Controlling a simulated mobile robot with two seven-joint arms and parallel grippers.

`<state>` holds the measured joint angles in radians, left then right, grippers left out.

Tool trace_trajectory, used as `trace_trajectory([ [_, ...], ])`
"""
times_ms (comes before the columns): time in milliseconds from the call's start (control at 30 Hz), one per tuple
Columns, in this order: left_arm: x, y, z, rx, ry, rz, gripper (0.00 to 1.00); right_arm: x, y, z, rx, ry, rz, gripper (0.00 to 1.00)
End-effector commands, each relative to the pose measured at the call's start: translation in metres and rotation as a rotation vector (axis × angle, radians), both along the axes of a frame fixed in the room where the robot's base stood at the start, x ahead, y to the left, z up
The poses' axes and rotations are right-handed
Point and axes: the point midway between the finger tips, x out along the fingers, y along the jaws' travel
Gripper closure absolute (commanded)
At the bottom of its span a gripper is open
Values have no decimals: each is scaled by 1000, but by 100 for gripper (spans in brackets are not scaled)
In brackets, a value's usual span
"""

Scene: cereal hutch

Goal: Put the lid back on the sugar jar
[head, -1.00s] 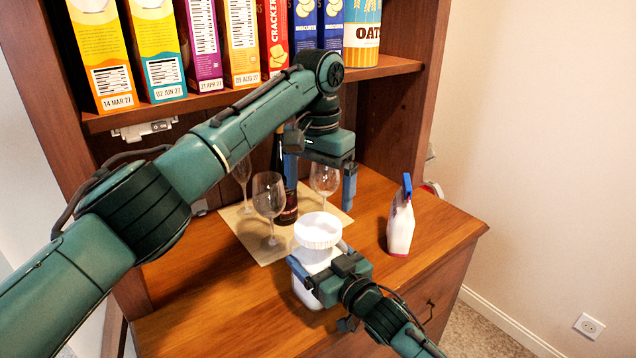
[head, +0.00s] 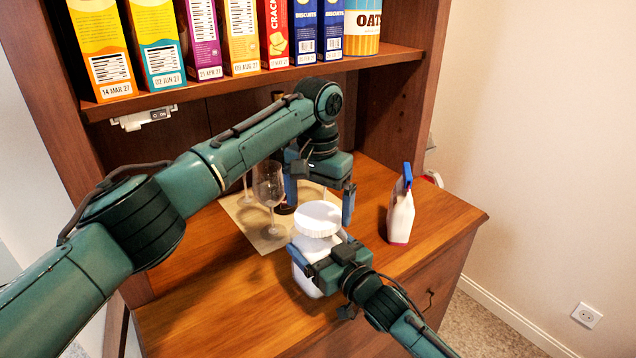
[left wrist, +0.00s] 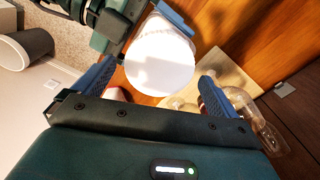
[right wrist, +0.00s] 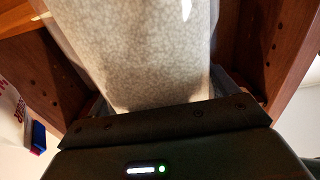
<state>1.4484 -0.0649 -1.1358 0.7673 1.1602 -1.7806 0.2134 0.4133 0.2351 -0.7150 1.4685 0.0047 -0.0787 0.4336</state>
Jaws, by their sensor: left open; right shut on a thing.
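The white sugar jar (head: 304,281) stands at the front of the wooden counter. A round white ribbed lid (head: 318,217) sits on top of it; I cannot tell whether it is fully seated. My right gripper (head: 326,259) is shut on the jar from the front right. In the right wrist view the jar (right wrist: 145,50) fills the space between the fingers as a pale speckled surface. My left gripper (head: 320,203) is open and points down over the lid. In the left wrist view the lid (left wrist: 160,65) shows between and beyond the open fingertips, with no clear contact.
Wine glasses (head: 269,187) stand on a pale mat (head: 245,229) behind the jar, with a dark bottle partly hidden by my left arm. Cereal boxes (head: 106,50) line the shelf above. The counter's front left is clear.

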Motion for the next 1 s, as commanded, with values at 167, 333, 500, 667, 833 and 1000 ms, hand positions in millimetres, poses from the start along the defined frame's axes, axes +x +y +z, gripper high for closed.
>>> trace_trajectory([
  [167,0,0,-15,0,0,0,3,0,0,-1,-2,2,-1,78],
  [333,0,0,-17,-1,-1,0,3,0,0,-1,-2,2,-1,78],
  [500,0,0,-17,-1,-1,0,4,0,0,-1,-2,2,-1,78],
  [667,0,0,-17,0,0,0,17,0,0,-1,-1,2,-1,78],
  [833,0,0,-17,0,0,0,31,0,0,-1,-2,2,-1,78],
  [1000,0,0,-17,0,0,0,44,0,0,-1,-1,2,-1,78],
])
